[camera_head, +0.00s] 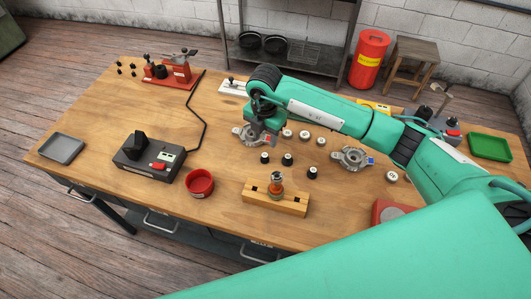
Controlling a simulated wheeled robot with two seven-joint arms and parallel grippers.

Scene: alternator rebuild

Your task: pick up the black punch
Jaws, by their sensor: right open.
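Several small black pieces could be the black punch; I cannot tell which one is. Some short black cylinders stand mid-table, such as a left one (264,157), a middle one (287,159) and a right one (312,172). Smaller black pegs (119,69) stand at the back left, beside a red fixture (178,75). My right gripper (264,128) points down over a grey alternator housing (244,135), behind the black cylinders. It is open; its fingertips are mostly hidden by the wrist and mix with the housing. My left gripper is out of view.
A wooden block (262,202) holding a copper-coloured part, a red bowl (200,183) and a black device (148,160) stand in front. Several pale round pieces (304,135) and a second housing (352,158) lie to the right. The left table area is mostly clear.

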